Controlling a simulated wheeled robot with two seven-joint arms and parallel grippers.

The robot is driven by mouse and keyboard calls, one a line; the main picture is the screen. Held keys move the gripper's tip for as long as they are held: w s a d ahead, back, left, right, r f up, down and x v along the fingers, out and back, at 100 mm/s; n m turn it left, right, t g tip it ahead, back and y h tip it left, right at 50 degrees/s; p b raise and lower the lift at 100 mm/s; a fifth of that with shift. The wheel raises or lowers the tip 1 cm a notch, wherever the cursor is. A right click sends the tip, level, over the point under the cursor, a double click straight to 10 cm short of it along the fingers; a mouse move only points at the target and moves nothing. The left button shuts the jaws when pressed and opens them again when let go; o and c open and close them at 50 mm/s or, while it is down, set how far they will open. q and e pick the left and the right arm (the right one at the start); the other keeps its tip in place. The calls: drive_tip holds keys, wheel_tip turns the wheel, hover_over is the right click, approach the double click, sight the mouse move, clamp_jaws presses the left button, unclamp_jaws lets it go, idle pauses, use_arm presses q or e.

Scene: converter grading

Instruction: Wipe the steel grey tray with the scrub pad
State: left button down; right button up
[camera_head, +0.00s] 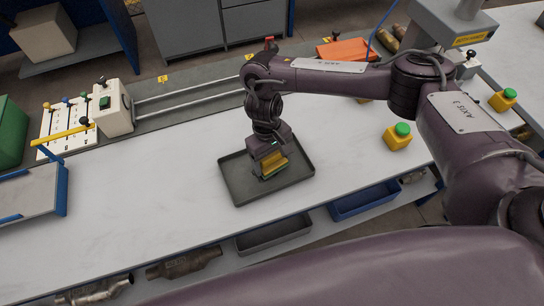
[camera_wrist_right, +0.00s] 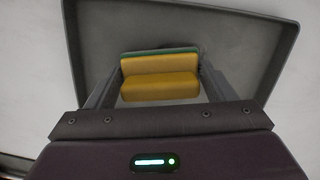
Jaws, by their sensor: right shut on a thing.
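The steel grey tray (camera_head: 236,187) lies flat on the white bench, and it fills much of the right wrist view (camera_wrist_right: 270,60). My right gripper (camera_head: 271,160) is over the middle of the tray, pointing down. It is shut on the scrub pad (camera_head: 274,164), which is yellow with a green layer. In the right wrist view the pad (camera_wrist_right: 160,78) sits between the two fingers of the gripper (camera_wrist_right: 160,88). The pad is at or just above the tray floor; I cannot tell if it touches. My left gripper is not in view.
Yellow boxes with green buttons (camera_head: 398,137) stand to the right. A white control box (camera_head: 112,106) and rails are behind at left. A blue-edged tray (camera_head: 35,190) is at far left. Bins (camera_head: 273,235) and metal converters (camera_head: 184,264) sit below the front edge. The bench left of the tray is clear.

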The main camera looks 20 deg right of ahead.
drive_tip(key=shift+f, duration=0.4)
drive_tip(key=shift+s+a+r, duration=0.1)
drive_tip(key=shift+a+r, duration=0.05)
drive_tip(key=shift+a, duration=0.6)
drive_tip(key=shift+s+a+p, duration=0.1)
drive_tip(key=shift+a+p, duration=0.5)
drive_tip(key=shift+a, duration=0.4)
drive_tip(key=shift+d+f+p, duration=0.2)
drive_tip(key=shift+d+p, duration=0.65)
drive_tip(key=shift+d, duration=0.35)
drive_tip(key=shift+d+f, duration=0.2)
drive_tip(key=shift+d, duration=0.45)
drive_tip(key=shift+r, duration=0.1)
